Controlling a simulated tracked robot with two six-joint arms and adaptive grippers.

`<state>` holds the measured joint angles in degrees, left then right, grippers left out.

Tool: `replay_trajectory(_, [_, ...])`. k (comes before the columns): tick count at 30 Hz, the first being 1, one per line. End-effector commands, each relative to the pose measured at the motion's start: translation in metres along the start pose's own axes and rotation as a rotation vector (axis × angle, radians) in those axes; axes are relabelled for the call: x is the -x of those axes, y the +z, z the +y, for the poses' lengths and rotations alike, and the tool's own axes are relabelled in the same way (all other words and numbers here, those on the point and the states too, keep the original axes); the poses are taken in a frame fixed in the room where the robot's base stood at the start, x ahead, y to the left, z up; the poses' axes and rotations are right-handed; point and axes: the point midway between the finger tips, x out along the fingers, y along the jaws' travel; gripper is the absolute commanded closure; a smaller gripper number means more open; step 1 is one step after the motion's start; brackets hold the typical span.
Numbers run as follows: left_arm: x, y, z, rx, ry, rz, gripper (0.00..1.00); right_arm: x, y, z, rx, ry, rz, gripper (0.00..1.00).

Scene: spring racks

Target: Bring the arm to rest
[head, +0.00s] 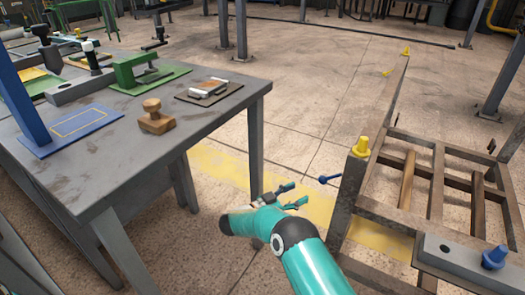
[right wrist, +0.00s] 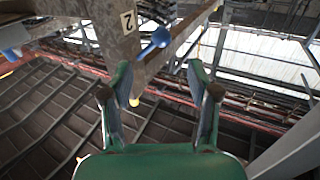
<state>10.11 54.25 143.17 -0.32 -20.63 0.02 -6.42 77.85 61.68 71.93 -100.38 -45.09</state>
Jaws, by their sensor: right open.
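My right arm (head: 310,265) is teal and reaches up from the bottom of the head view. Its gripper (head: 292,196) is over the floor between the grey table and the rusty metal rack. In the right wrist view the gripper's two fingers (right wrist: 160,85) stand apart with nothing between them. A blue pin (head: 329,179) sticks out from the side of the rack's near post, close to the right of the gripper but apart from it. It also shows in the right wrist view (right wrist: 158,40) beyond the fingertips. My left gripper is not in view.
The rusty rack (head: 345,205) at right has yellow caps (head: 361,147) and another blue knob (head: 495,257). Open floor lies behind.

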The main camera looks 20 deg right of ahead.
Motion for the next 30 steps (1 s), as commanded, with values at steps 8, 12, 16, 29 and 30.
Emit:
replay_trajectory(8, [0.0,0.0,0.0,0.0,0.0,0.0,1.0,-0.033,-0.01,0.013,-0.014,0.058,0.001,0.4])
replay_trajectory(12, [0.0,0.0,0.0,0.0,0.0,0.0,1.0,-0.064,-0.01,0.034,0.078,0.02,0.015,0.4])
replay_trajectory(16, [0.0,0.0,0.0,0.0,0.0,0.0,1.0,-0.075,0.013,0.033,0.167,-0.182,-0.026,0.4])
replay_trajectory(29, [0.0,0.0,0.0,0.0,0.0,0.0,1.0,0.098,0.177,0.124,0.443,-1.044,-0.807,0.4])
replay_trajectory(30, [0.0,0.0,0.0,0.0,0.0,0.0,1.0,0.119,0.184,0.142,0.469,-1.085,-0.889,0.4])
